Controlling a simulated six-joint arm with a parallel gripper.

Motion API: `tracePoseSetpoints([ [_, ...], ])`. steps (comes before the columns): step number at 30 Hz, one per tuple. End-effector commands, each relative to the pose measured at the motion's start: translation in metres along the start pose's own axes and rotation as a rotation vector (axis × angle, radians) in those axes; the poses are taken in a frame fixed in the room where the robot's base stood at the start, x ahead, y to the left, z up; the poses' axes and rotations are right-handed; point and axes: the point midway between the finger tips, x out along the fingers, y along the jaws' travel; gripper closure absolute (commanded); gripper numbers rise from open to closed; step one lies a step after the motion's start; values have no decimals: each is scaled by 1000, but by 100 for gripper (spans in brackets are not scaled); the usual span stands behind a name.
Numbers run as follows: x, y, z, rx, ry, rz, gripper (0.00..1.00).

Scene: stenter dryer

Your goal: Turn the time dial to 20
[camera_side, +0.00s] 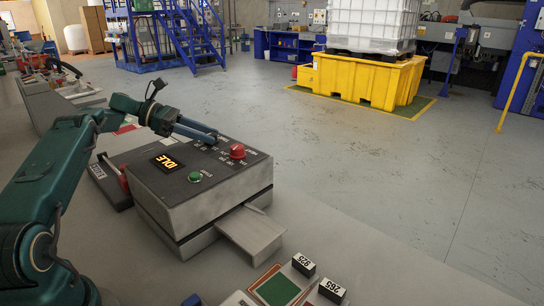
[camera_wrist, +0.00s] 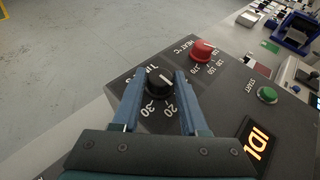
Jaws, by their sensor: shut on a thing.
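The black time dial (camera_wrist: 159,84) sits on the control box's top face, with a white line on it. In the wrist view, the numbers 20 and 30 are printed beside it on the side nearer my gripper. I cannot tell which number the line points to. My gripper (camera_wrist: 159,88) is shut on the dial, with one blue finger on each side. In the side view, my gripper (camera_side: 213,136) reaches over the far part of the box and largely hides the dial.
The red heat dial (camera_wrist: 203,51) stands close by on the same face. A green start button (camera_wrist: 267,95) and a display (camera_side: 167,162) reading IDLE are also on the box (camera_side: 160,205). A metal tray (camera_side: 250,233) sticks out from its front.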

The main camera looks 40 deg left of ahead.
Motion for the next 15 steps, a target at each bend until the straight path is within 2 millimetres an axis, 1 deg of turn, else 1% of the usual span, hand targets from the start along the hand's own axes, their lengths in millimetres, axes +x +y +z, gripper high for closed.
tracePoseSetpoints([
  [1, -1, 3, 1, 10, 0, 10, 100],
  [14, -2, 2, 0, 9, 5, 1, 100],
  [15, -2, 2, 0, 9, 5, 1, 42],
])
